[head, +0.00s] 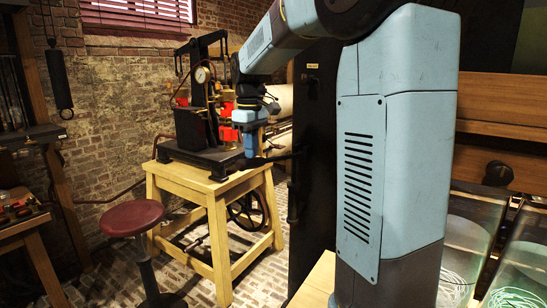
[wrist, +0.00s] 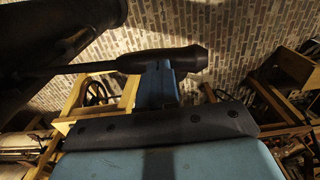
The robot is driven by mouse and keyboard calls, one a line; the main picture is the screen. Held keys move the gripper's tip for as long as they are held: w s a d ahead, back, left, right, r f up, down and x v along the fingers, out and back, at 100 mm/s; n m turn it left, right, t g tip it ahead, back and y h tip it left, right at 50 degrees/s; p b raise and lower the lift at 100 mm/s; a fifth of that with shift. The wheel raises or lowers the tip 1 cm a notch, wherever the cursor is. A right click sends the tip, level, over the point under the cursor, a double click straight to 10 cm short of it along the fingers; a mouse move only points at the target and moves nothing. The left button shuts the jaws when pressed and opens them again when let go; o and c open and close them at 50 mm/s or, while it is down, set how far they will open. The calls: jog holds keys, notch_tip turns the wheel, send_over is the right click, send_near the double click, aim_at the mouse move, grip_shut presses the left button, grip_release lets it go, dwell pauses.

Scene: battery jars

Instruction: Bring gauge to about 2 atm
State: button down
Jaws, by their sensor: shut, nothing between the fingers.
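The round white-faced gauge (head: 202,75) sits on the dark pump apparatus on a wooden stand; its needle is too small to read. My gripper (head: 250,150) points down at the right side of the apparatus, shut and empty. A dark lever handle (head: 268,160) lies by its fingertips. In the wrist view the handle (wrist: 180,59) crosses over the tip of my gripper (wrist: 156,72), its rod running left. They look touching or very close, but I cannot tell which; the handle is not between the fingers.
The wooden stand (head: 213,187) carries the apparatus. A red-topped stool (head: 132,217) stands in front at the left. A dark cabinet (head: 315,120) rises right of my gripper. Glass jars (head: 470,235) stand at the lower right. Brick floor between stool and stand is clear.

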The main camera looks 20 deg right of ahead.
notch_tip(320, 180, down, 12)
notch_tip(320, 180, up, 14)
jog(key=shift+f, duration=0.1)
dwell(0.8)
dwell(1.0)
dwell(2.3)
dwell(2.2)
